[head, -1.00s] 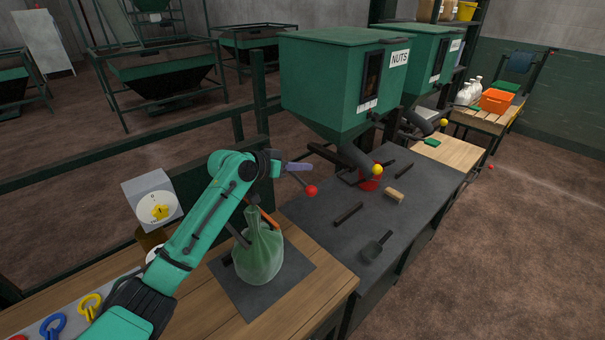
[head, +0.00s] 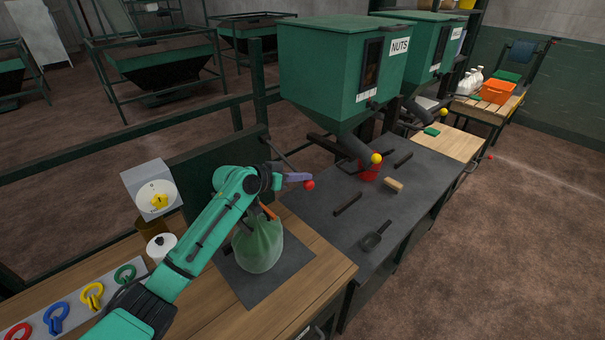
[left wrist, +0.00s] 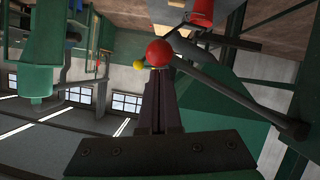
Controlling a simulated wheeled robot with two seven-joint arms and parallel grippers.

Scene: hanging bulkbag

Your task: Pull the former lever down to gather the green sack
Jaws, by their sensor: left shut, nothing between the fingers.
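The former lever is a thin dark rod with a red ball knob (head: 309,185), beyond the arm in the head view. The knob (left wrist: 160,53) and its rod (left wrist: 228,88) also show in the left wrist view. My left gripper (head: 300,177) is shut and empty, its fingertips at the knob; I cannot tell if they touch. In the left wrist view the shut fingers (left wrist: 160,90) point straight at the knob. The translucent green sack (head: 258,247) stands on a dark mat. Its neck is mostly hidden behind my left arm, near an orange bar (head: 268,211). My right gripper is not in view.
A green NUTS hopper (head: 335,75) with a yellow-knobbed spout (head: 376,158) stands behind the dark bench. A scoop (head: 375,238), a brush (head: 393,185) and a red cup (head: 368,172) lie or stand there. A dial scale (head: 157,198) and coloured clips (head: 92,294) are at left.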

